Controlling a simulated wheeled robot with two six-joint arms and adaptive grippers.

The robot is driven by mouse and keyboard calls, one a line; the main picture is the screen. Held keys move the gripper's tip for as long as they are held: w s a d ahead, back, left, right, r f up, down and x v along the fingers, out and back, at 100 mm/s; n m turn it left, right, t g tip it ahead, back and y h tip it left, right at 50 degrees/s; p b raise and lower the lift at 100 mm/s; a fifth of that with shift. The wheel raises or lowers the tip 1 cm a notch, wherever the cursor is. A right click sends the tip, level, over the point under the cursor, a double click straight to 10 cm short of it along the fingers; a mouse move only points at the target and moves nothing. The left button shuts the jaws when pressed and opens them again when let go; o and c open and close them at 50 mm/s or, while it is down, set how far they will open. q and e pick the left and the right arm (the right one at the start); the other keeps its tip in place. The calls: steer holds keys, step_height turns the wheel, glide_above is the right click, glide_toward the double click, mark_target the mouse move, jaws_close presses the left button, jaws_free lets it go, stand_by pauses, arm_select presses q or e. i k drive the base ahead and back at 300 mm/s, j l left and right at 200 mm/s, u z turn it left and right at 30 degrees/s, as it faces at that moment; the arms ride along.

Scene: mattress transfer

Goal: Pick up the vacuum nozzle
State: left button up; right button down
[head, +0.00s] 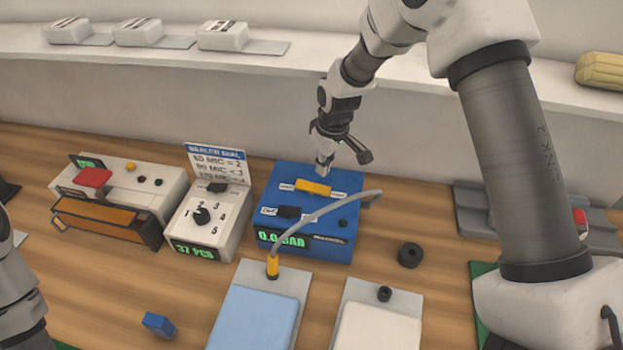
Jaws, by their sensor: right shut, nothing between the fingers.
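The vacuum nozzle (272,265) is a small orange-yellow piece at the end of a grey hose (320,209). It stands at the top edge of a light blue mattress pack (254,318) lying on a grey plate. The hose arches from the right side of a blue vacuum box (272,215) that reads 0.0 BAR. My right gripper (324,168) is shut and empty, pointing down at the back of the blue box, just behind its yellow switch (313,187). It is apart from the nozzle. Part of my left arm shows at the left edge; its gripper is out of view.
A sealer (120,191) and a dial box (208,218) stand left of the vacuum box. A black ring (410,254) and a white pack (378,328) lie to the right. A blue block (159,325) lies at front left. A shelf (300,62) with white packs runs behind.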

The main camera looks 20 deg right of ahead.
mark_target(273, 270)
steer(key=k, duration=1.5)
